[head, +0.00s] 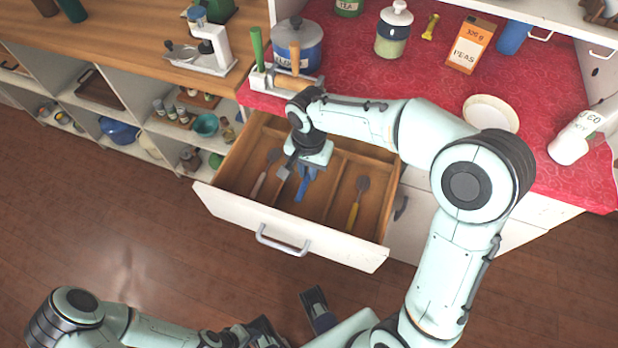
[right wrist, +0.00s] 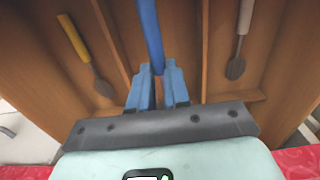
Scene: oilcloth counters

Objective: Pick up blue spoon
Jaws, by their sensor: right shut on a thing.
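The blue spoon (right wrist: 149,30) has its slim handle between the blue fingertips of my right gripper (right wrist: 158,70) in the right wrist view. The gripper is shut on it. In the head view the right gripper (head: 306,174) reaches down into the open drawer's middle compartment, and part of the blue spoon (head: 300,191) shows below the fingers. The spoon's bowl is hidden or out of frame. I cannot tell whether the spoon touches the drawer floor. My left gripper (head: 318,309) is low in the head view, partly seen, away from the drawer; its jaws are unclear.
The open wooden drawer (head: 322,246) has dividers. A spoon with a pale handle (head: 259,186) lies in the left compartment and a yellow-handled spoon (head: 353,213) in the right one. The red counter (head: 395,110) above holds a blue pot (head: 297,45), a jar (head: 393,35) and a white bowl (head: 490,113).

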